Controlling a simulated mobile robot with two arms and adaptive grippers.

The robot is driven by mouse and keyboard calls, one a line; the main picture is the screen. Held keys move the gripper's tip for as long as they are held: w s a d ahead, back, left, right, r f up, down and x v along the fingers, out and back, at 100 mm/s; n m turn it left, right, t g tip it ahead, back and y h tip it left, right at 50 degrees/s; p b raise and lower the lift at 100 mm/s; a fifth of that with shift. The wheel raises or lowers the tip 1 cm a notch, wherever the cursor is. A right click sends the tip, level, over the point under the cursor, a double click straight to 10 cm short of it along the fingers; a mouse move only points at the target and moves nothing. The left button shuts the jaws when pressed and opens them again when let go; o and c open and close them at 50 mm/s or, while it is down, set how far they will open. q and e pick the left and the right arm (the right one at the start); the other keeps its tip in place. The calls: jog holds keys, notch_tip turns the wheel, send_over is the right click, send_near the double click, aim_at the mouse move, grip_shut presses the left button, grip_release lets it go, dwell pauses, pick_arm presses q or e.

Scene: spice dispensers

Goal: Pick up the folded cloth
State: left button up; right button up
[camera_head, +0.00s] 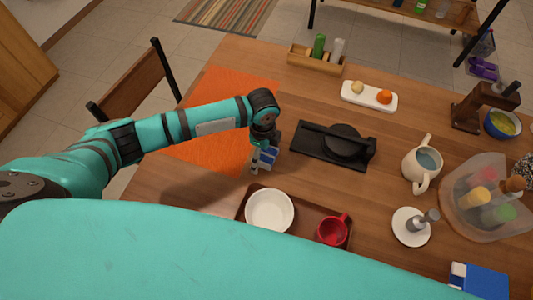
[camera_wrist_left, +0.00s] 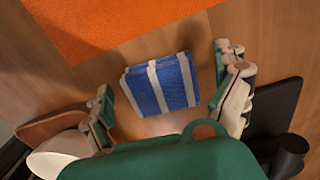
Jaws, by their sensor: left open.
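The folded cloth (camera_wrist_left: 161,84) is blue with white stripes and lies on the wooden table between the two open fingers of my left gripper (camera_wrist_left: 168,82) in the left wrist view. A gap shows between the cloth and each finger. In the head view, the cloth (camera_head: 268,158) is partly hidden under my left gripper (camera_head: 259,156), which points down over it beside the orange mat. My right gripper is not in view.
An orange mat (camera_head: 210,150) lies to the left of the cloth. A black tray with a dark round piece (camera_head: 318,147) is to the right. A brown tray (camera_head: 305,222) with a white bowl (camera_head: 269,210) and red mug (camera_head: 332,231) is in front.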

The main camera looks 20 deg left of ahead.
aim_at(264, 152)
pick_arm(q)
jog(key=shift+c, duration=0.3)
jog(key=c, duration=1)
notch_tip(264, 152, up, 10)
jog(key=shift+r+b, duration=0.1)
jog(key=shift+b, duration=0.25)
